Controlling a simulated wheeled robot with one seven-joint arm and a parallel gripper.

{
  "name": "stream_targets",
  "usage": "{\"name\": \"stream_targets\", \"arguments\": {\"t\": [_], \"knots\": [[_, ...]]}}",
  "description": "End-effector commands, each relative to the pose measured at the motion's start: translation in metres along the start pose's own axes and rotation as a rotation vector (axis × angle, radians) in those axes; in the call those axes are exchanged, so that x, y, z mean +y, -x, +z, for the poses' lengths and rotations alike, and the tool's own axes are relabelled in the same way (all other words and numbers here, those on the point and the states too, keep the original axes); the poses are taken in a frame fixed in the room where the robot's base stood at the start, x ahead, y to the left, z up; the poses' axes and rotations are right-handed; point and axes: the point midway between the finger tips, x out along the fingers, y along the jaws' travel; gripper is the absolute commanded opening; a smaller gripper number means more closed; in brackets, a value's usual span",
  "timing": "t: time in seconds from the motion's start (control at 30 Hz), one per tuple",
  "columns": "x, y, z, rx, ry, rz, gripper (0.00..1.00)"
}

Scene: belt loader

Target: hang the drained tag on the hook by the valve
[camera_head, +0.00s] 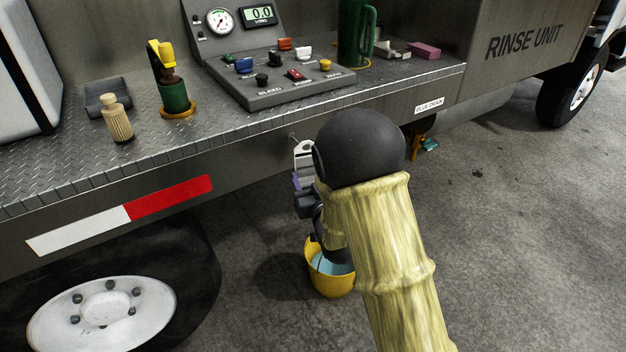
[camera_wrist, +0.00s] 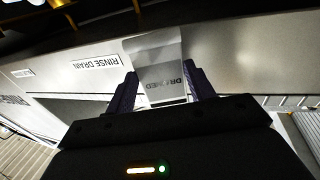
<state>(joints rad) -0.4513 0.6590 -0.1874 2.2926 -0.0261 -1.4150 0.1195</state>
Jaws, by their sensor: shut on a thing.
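The drained tag (camera_head: 304,152) is a pale metal plate, upright against the truck's side skirt. In the wrist view the tag (camera_wrist: 160,82) shows the word DRAINED between my two dark purple fingers. My gripper (camera_wrist: 158,92) is shut on its lower part. In the head view my gripper (camera_head: 298,182) is partly hidden by my arm. A small hook (camera_head: 292,137) sticks out of the skirt at the tag's upper left; I cannot tell whether the tag's hole is around it. The valve (camera_head: 427,146), with a teal handle, sits under the deck edge to the right.
A yellow bucket (camera_head: 318,285) with bluish liquid stands on the ground below my gripper. A drain label (camera_wrist: 95,62) is on the skirt.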

Motion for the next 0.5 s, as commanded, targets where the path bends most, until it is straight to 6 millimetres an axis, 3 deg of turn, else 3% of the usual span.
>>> {"name": "stream_targets", "arguments": {"t": [0.5], "knots": [[-0.006,-0.024,0.002,0.0,0.0,0.0,0.32]]}}
